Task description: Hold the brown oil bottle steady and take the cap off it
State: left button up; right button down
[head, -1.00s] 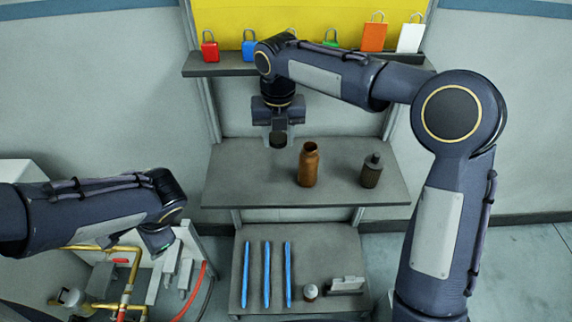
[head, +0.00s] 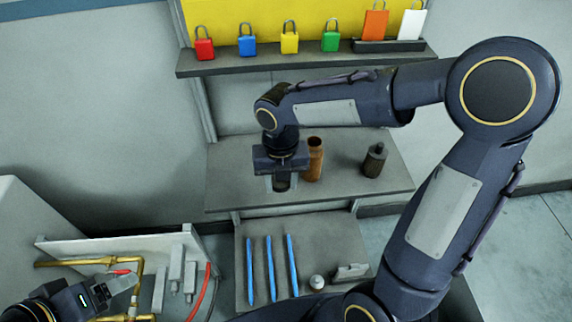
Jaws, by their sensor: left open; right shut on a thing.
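The brown oil bottle (head: 315,163) stands upright on the middle shelf (head: 225,195), its open mouth showing with no cap on it. My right gripper (head: 283,186) points down just left of the bottle, shut on a small dark thing that looks like the cap (head: 282,183). The cap is mostly hidden between the fingers, and I cannot tell whether it touches the shelf. My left gripper (head: 122,284) is open at the lower left, well away from the bottle, and nothing shows in it.
A darker bottle (head: 374,161) stands to the right on the same shelf. The lower shelf (head: 335,240) holds blue rods (head: 269,268), a small round thing (head: 317,282) and a grey block (head: 352,272). Brass pipes (head: 140,272) are near my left gripper. Padlocks (head: 289,40) stand above.

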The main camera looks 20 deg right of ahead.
jog(key=w+f, duration=0.2)
jog(key=w, duration=0.2)
jog(key=w+f, duration=0.3)
jog(key=w+f+p, duration=0.1)
jog(key=w+f, duration=0.2)
jog(key=w, duration=0.1)
jog(key=shift+w+d+f, duration=0.1)
jog(key=shift+w+d, duration=0.25)
jog(key=shift+w+f, duration=0.55)
jog(key=shift+f, duration=1.65)
jog(key=shift+f, duration=0.2)
jog(key=c, duration=0.9)
grip_release()
jog(key=shift+o, duration=0.2)
